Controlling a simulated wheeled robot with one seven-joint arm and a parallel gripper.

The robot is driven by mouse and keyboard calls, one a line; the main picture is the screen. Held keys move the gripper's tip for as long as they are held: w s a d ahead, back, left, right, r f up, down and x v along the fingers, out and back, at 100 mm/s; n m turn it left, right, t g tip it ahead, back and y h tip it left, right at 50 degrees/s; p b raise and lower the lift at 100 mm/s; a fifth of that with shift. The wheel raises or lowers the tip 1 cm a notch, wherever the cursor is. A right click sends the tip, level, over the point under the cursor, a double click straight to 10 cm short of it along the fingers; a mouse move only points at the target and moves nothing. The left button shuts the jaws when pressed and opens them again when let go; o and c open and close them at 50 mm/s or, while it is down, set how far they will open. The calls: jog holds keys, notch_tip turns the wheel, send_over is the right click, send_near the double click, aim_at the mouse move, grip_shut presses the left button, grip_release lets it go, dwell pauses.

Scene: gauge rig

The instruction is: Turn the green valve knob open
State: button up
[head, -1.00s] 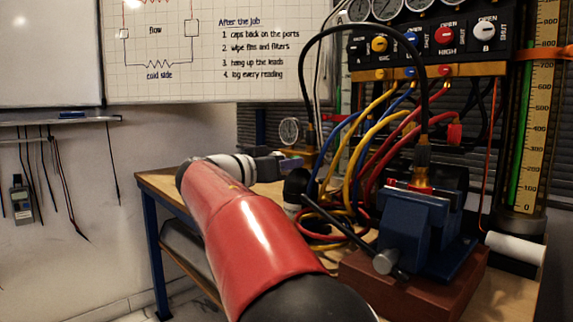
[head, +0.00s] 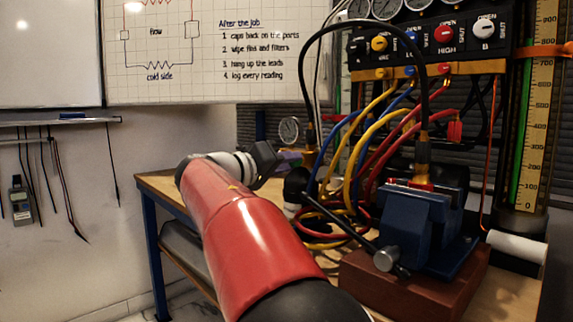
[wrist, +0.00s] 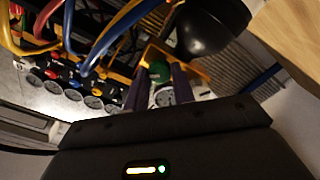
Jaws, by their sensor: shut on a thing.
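The green valve knob (wrist: 159,71) shows in the wrist view between the two purple-grey fingers of my gripper (wrist: 161,82). My gripper is shut on it. In the head view my gripper (head: 292,159) reaches over the bench at the end of my red arm, its dark body tilted. The knob cannot be made out there, hidden at the fingers. A small round dial gauge (head: 289,130) stands just behind and above the fingers; it also shows beyond them in the wrist view (wrist: 165,97).
Yellow, blue and red hoses (head: 352,165) hang close right of my gripper from the manifold panel (head: 425,50). A blue vise (head: 412,222) on a brown block (head: 400,287) stands right of my arm. A glass column (head: 535,120) is at far right. Free floor lies left of the bench.

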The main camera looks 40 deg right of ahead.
jog(key=n+p, duration=0.3)
jog(key=n, duration=0.7)
jog(key=shift+n, duration=0.4)
jog(key=shift+p, duration=0.3)
jog(key=o, duration=1)
jog(key=shift+a, duration=0.1)
jog(key=a, duration=0.7)
jog(key=shift+s+a+b, duration=0.3)
jog(key=shift+a+b, duration=0.05)
jog(key=shift+b, duration=0.1)
jog(key=shift+f, duration=0.1)
